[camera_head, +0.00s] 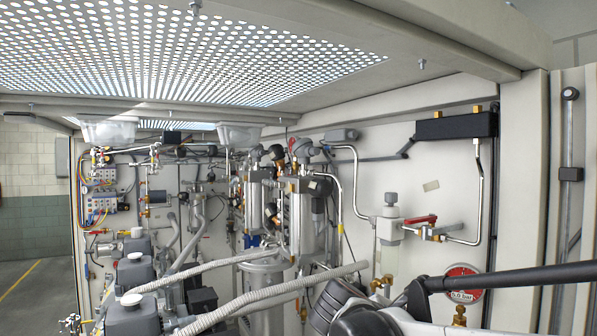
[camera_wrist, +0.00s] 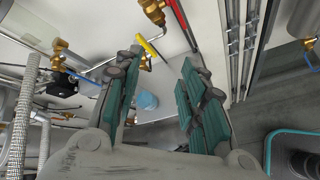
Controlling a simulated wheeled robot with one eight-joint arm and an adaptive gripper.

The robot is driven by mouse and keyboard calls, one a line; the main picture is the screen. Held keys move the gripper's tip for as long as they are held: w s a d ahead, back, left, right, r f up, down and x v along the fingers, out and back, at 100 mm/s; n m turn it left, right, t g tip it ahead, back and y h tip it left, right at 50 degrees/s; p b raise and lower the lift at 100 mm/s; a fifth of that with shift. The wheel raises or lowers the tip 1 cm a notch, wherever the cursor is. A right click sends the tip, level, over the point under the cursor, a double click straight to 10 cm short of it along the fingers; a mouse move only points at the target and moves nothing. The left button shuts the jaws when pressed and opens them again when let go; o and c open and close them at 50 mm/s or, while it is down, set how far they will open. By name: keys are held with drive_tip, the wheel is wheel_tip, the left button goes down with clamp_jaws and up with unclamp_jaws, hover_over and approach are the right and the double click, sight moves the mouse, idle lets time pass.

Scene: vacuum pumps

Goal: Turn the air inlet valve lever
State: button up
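I cannot tell for sure which lever is the air inlet valve lever. A red lever (camera_head: 420,219) sits on a pipe fitting on the right wall panel in the head view. In the wrist view, a red lever (camera_wrist: 183,24) shows at the top beside a brass valve (camera_wrist: 154,10), and a yellow lever (camera_wrist: 150,47) lies just below it. My gripper (camera_wrist: 162,60) is open and empty, its two teal-padded fingers well apart. The yellow lever appears near the left fingertip; contact is not visible. In the head view I cannot make out the fingers.
A red-faced gauge (camera_head: 462,284) stands at the lower right, near a dark bar. Grey hoses (camera_head: 275,293) cross the lower middle among metal cylinders. A perforated panel (camera_head: 180,50) covers the top. The floor (camera_head: 30,285) at far left is clear.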

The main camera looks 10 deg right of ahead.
drive_tip(key=w+r+n+h+p, duration=0.4)
drive_tip(key=w+r+p, duration=0.3)
drive_tip(key=r, duration=0.6)
drive_tip(key=n+h+p, duration=0.3)
approach(406, 223)
drive_tip(key=shift+d+r+t, duration=0.1)
drive_tip(key=shift+d+t, duration=0.05)
drive_tip(key=shift+t, duration=0.15)
drive_tip(key=shift+d, duration=0.1)
drive_tip(key=shift+p+x, duration=0.35)
drive_tip(key=shift+x, duration=4.1)
clamp_jaws()
